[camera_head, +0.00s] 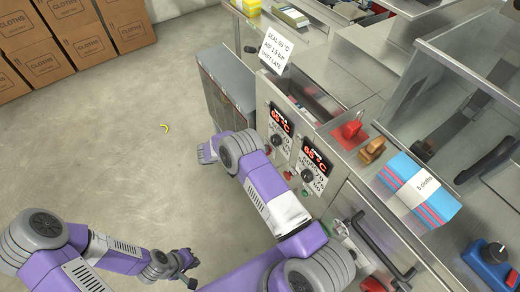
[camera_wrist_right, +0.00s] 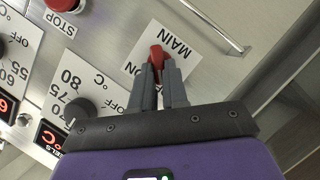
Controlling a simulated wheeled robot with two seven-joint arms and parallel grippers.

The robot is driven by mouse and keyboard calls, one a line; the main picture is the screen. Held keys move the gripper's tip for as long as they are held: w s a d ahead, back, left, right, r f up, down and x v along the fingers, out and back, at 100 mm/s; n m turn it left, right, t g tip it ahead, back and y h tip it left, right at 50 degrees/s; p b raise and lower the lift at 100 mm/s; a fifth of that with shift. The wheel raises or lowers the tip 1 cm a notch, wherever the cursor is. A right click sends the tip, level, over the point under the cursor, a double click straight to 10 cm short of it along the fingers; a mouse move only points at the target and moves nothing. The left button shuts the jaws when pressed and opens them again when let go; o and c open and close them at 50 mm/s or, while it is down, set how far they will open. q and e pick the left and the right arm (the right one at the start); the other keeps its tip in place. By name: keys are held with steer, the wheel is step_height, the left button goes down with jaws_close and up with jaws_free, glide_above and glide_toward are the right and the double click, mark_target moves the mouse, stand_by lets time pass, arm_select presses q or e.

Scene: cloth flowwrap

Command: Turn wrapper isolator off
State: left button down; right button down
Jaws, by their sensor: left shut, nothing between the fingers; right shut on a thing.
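The isolator's red handle (camera_wrist_right: 156,58) stands on a white MAIN plate (camera_wrist_right: 178,48) on the steel panel. In the right wrist view, my right gripper (camera_wrist_right: 159,72) is shut on this handle, one finger on each side. Some lettering beside the handle is partly covered by the fingers. In the head view, my right arm hides this gripper and the handle. My left gripper (camera_head: 190,272) is shut and empty at the lower left, over the floor and away from the machine.
Two temperature displays (camera_head: 315,153) with black dials (camera_head: 307,175) are on the panel. A red STOP button (camera_wrist_right: 68,4) is near the plate. Cartons (camera_head: 80,35) stand far left; the floor between is mostly clear.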

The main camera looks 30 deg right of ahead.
steer(key=c, duration=1.1)
jaws_free()
steer(key=shift+c, duration=0.2)
steer(key=shift+a, duration=0.1)
steer(key=p+v, duration=0.1)
steer(key=v, duration=0.6)
steer(key=shift+a, duration=0.2)
steer(key=shift+r, duration=0.1)
